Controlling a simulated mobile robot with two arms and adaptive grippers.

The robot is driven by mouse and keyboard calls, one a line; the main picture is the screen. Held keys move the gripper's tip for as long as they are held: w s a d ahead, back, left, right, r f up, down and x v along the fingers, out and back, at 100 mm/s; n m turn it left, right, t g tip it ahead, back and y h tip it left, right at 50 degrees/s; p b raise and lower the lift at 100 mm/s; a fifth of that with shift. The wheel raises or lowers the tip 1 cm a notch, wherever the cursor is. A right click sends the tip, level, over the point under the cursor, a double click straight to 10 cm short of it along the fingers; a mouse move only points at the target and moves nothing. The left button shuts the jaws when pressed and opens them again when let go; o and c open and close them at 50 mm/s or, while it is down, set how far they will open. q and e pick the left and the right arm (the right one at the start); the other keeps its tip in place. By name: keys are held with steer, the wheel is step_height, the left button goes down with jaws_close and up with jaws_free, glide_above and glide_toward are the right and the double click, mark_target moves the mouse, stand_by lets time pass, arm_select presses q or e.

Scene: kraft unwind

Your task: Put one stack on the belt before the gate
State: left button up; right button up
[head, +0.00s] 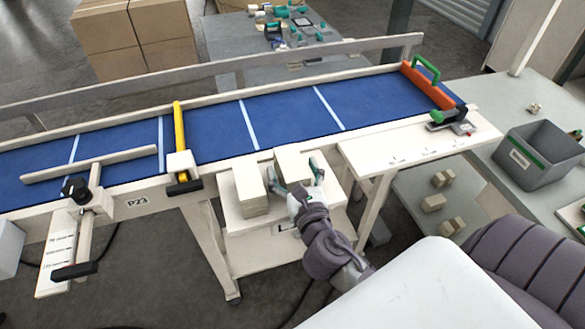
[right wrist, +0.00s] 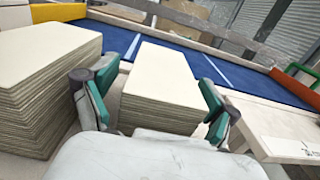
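Two stacks of pale sheets stand side by side on a white stand beside the belt: a left stack (head: 250,188) and a right stack (head: 291,167). My right gripper (head: 299,179) is open at the right stack's near end. In the right wrist view its teal fingers (right wrist: 158,98) are spread either side of the right stack (right wrist: 162,82); contact is unclear. The left stack (right wrist: 40,85) is left of them. The blue belt (head: 285,120) has pale cross lines. A yellow bar (head: 180,130) and an orange bar with green handle (head: 427,84) cross it; which is the gate is unclear. My left gripper is out of view.
A wooden guide arm (head: 90,164) lies over the belt's left part. The belt between the yellow and orange bars is empty. A grey bin (head: 538,155) stands at right, and a small clamp-like device (head: 452,121) sits on the white ledge. Cartons (head: 135,35) are behind.

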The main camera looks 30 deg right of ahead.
steer(key=shift+r, duration=0.2)
steer(key=b+v, duration=0.4)
steer(key=v, duration=0.8)
steer(key=shift+f, duration=0.15)
